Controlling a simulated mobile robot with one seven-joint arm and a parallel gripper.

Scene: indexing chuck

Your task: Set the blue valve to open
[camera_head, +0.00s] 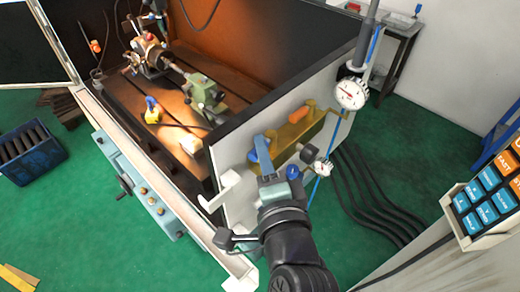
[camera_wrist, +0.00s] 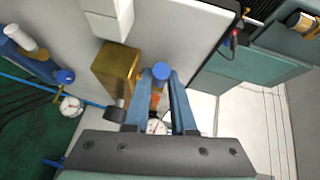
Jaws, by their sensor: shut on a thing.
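The blue valve's round blue handle end (camera_wrist: 161,71) shows between my fingertips in the wrist view. My gripper (camera_wrist: 162,82) has blue fingers and is shut on it. In the head view my gripper (camera_head: 261,148) reaches the near end of the brass manifold (camera_head: 290,136) on the light panel. There I cannot separate the blue valve from my blue fingers. The brass body also shows in the wrist view (camera_wrist: 115,66), just left of the fingers. Which setting the valve stands at cannot be told; its stem is hidden.
An orange handle (camera_head: 299,115) sits on the manifold. A dark knob (camera_head: 308,153) and small gauge (camera_head: 323,169) lie close to my gripper's right. A large gauge (camera_head: 350,94) stands farther right. A white handle (camera_head: 220,191) juts out at left. Black hoses (camera_head: 370,200) run along the green floor.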

